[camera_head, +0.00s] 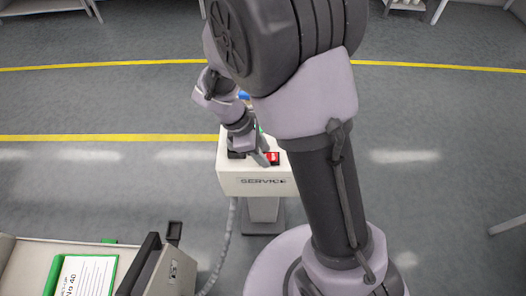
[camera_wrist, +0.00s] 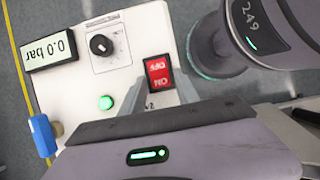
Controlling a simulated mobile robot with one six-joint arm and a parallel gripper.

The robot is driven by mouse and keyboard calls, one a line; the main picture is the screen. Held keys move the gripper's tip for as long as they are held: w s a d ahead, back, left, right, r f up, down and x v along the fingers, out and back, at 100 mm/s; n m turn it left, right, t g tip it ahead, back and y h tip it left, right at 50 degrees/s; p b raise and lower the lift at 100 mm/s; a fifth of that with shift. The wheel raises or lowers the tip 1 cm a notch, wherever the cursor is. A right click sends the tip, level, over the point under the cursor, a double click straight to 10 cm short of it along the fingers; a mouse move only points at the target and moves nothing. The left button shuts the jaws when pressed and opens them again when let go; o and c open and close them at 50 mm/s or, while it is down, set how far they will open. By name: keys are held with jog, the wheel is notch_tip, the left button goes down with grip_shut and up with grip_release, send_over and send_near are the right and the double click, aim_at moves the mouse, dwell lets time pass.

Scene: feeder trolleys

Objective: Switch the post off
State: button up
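The service post (camera_head: 256,187) is a white box on a pedestal, with SERVICE lettered on its front. Its red rocker switch (camera_head: 272,157) is at the right of the top panel. In the wrist view the red switch (camera_wrist: 158,74) carries OFF and ON lettering, upside down; which side is pressed I cannot tell. A green lamp (camera_wrist: 106,102) beside it looks lit. My gripper (camera_head: 263,157) points down at the panel close to the switch. In the wrist view its grey fingers (camera_wrist: 163,92) show a gap with the switch between or just beyond them; contact is unclear.
The panel also has a black knob (camera_wrist: 101,45), a display (camera_wrist: 62,48) reading 0.0 bar and a blue handle (camera_wrist: 42,135) at its side. A trolley (camera_head: 28,262) with a green-edged card stands at lower left. A hose (camera_head: 229,235) runs down beside the post. Floor behind is clear.

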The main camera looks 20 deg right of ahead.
grip_shut()
jog(key=y+p, duration=0.1)
jog(key=r+y+p, duration=0.1)
jog(key=p, duration=0.1)
jog(key=shift+s+d+t+y, duration=0.2)
jog(key=shift+d+t+y, duration=0.1)
jog(key=shift+d, duration=0.1)
jog(key=shift+d+f+t+y+p, duration=0.1)
jog(key=shift+t+y+p, duration=0.2)
jog(key=shift+y+p, duration=0.55)
jog(key=shift+w+f, duration=0.1)
jog(key=shift+f, duration=0.05)
jog(key=shift+o, duration=2)
grip_release()
jog(key=shift+p, duration=0.3)
